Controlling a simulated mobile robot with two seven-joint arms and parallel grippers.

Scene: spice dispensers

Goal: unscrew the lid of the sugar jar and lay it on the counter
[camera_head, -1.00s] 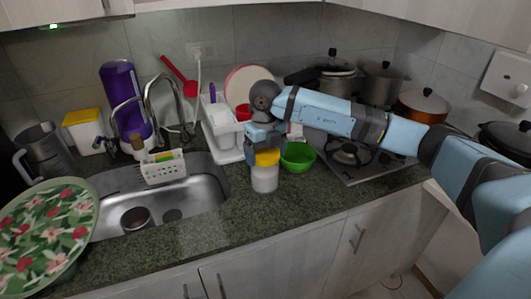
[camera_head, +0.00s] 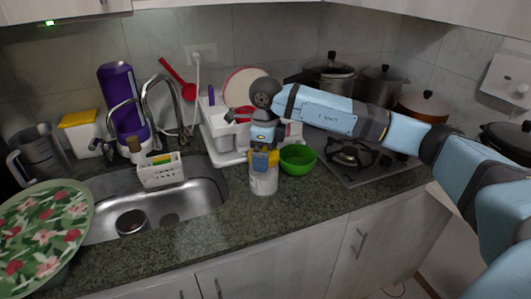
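The sugar jar (camera_head: 264,184) is a white jar standing upright near the front of the counter, right of the sink. Its yellow lid (camera_head: 260,167) is at the top of the jar, partly covered by my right gripper. My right gripper (camera_head: 264,160) points down with its fingers at the lid. I cannot tell whether the fingers press on the lid, or whether the lid is loose from the jar. My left gripper is not in view.
A green bowl (camera_head: 297,159) stands close to the jar's right, and a white dish rack (camera_head: 229,157) is behind it. The sink (camera_head: 188,193) lies left and the stove (camera_head: 372,166) right. The counter (camera_head: 215,232) is clear in front.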

